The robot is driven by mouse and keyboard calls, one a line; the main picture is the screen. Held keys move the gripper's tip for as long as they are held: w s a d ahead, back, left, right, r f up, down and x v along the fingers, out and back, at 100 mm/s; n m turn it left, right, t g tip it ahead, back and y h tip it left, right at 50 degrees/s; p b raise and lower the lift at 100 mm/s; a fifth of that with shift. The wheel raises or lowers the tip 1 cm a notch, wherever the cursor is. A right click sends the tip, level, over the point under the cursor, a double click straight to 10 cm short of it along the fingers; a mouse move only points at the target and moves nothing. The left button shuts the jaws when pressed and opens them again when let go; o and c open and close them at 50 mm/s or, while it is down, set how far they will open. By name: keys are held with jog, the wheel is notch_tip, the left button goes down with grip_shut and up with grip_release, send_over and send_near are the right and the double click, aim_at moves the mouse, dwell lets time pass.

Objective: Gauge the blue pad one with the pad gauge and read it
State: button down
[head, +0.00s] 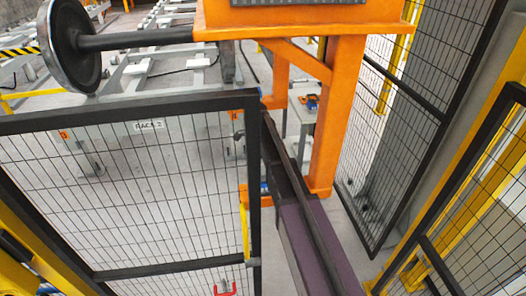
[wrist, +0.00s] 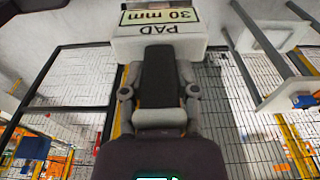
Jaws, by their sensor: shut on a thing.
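In the wrist view my gripper (wrist: 160,65) is shut on a white block labelled "PAD 30 mm" (wrist: 158,40), the pad gauge. The label reads upside down. The fingers hide part of the gauge. My gripper and the gauge cannot be made out in the head view. A small blue and orange item (head: 311,102) sits on a grey stand behind the orange gantry leg. I cannot tell whether it is blue pad one. The wrist view shows small blue items at the right (wrist: 305,101) and left (wrist: 32,147), both unclear.
A black mesh fence panel (head: 130,200) stands in front, with a "RACK 2" sign (head: 149,126) seen beyond it. The orange gantry (head: 340,110) and a wheelset wheel (head: 75,45) are behind. A dark purple beam (head: 290,225) runs beside the panel. More fencing (head: 400,130) closes the right.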

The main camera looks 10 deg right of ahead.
jog(key=shift+r+p, duration=3.65)
jog(key=shift+r, duration=0.15)
